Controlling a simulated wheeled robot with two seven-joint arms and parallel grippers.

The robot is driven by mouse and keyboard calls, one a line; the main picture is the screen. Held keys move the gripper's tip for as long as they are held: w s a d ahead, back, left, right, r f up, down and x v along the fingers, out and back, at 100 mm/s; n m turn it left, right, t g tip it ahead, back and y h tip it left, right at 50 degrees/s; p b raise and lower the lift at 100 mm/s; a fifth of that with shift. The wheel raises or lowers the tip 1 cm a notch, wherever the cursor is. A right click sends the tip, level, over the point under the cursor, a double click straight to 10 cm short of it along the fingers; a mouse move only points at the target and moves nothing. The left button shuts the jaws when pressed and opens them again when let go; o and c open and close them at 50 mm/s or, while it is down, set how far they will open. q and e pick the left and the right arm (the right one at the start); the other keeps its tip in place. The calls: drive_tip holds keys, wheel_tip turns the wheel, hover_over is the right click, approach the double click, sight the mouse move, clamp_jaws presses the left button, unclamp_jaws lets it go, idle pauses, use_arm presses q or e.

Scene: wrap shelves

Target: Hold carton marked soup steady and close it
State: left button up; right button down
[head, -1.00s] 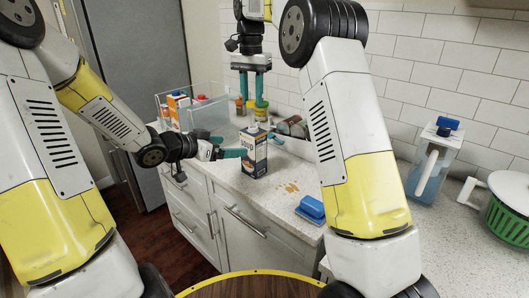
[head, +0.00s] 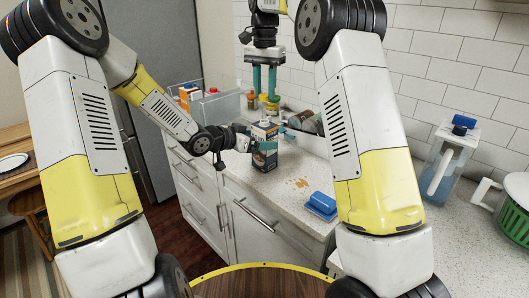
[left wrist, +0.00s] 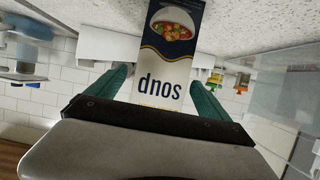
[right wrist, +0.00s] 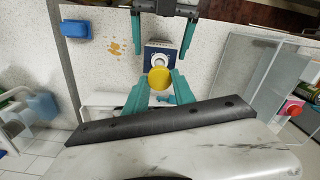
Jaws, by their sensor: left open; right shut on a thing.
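The soup carton (head: 264,133) stands upright on the counter. It is dark blue and white with an open white spout on top. Its soup label (left wrist: 160,85) shows upside down in the left wrist view. My left gripper (head: 264,146) is open, with a finger on either side of the carton; I cannot tell whether they touch it. My right gripper (head: 265,94) points down above and behind the carton, shut on a round yellow cap (right wrist: 160,78). In the right wrist view the carton top (right wrist: 160,52) lies beyond the cap, apart from it.
A clear bin (head: 222,106) with other cartons stands to the left. Brown spots (head: 299,182) and a blue sponge (head: 321,205) lie in front. A pitcher (head: 445,160) and a green colander (head: 512,215) are at right.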

use_arm(q)
drive_tip(key=shift+x, duration=1.5)
clamp_jaws()
use_arm(e)
hover_over(265, 121)
drive_tip(key=shift+w+f, duration=0.15)
drive_tip(key=shift+f, duration=2.35)
